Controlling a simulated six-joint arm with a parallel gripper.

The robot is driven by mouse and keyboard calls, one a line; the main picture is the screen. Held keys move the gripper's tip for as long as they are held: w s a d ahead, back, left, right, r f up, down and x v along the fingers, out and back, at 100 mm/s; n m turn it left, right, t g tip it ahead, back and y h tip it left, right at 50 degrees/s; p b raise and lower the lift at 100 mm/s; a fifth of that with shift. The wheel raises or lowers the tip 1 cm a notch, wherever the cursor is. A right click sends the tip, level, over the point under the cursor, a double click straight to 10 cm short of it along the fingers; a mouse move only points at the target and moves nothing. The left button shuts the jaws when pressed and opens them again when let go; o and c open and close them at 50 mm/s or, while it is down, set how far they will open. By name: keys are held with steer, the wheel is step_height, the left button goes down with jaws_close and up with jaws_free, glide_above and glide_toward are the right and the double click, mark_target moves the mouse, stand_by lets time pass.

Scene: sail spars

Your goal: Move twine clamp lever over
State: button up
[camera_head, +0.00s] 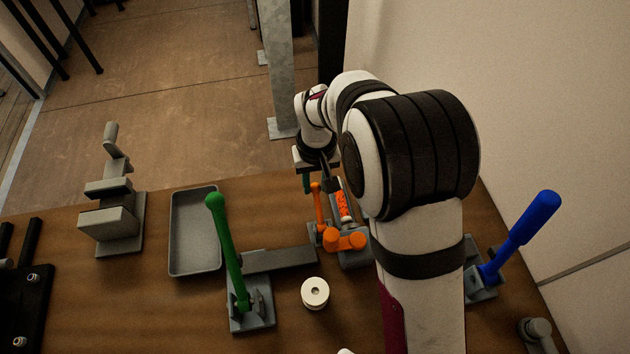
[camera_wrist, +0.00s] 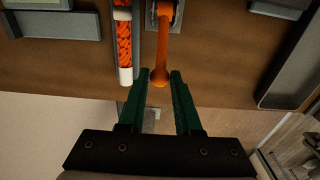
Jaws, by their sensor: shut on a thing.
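The orange lever (camera_head: 318,203) stands up from a small grey base at the table's far side. In the wrist view the lever (camera_wrist: 162,45) runs from its grey base (camera_wrist: 178,14) down to a rounded end. My gripper (camera_wrist: 160,78) has its green fingers on either side of that rounded end and is shut on it. In the head view my gripper (camera_head: 316,186) is at the lever's top, partly hidden by my arm. Orange twine (camera_head: 342,203) lies just right of the lever; in the wrist view the twine (camera_wrist: 124,42) has a white end and lies to the left.
A thick orange handle (camera_head: 345,240) is close in front. A green lever (camera_head: 225,240), a grey tray (camera_head: 176,235) and a grey fixture (camera_head: 115,215) stand left. A white spool (camera_head: 315,292) is nearer. A blue lever (camera_head: 525,230) stands right, beyond my arm.

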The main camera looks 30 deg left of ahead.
mark_target(318, 206)
steer(key=shift+d+r, duration=0.1)
steer(key=shift+s+d+r, duration=0.6)
steer(key=shift+s+r, duration=0.1)
steer(key=shift+r, duration=0.15)
steer(key=shift+s+d+r, duration=0.3)
steer(key=shift+s+d, duration=0.1)
steer(key=shift+s+d+r, duration=0.35)
steer(key=shift+s+d, duration=0.05)
steer(key=shift+d, duration=0.05)
steer(key=shift+s, duration=0.1)
steer(key=shift+s+d+r, duration=0.3)
steer(key=shift+s+d, duration=0.3)
steer(key=shift+d, duration=0.05)
jaws_close()
steer(key=shift+d, duration=0.1)
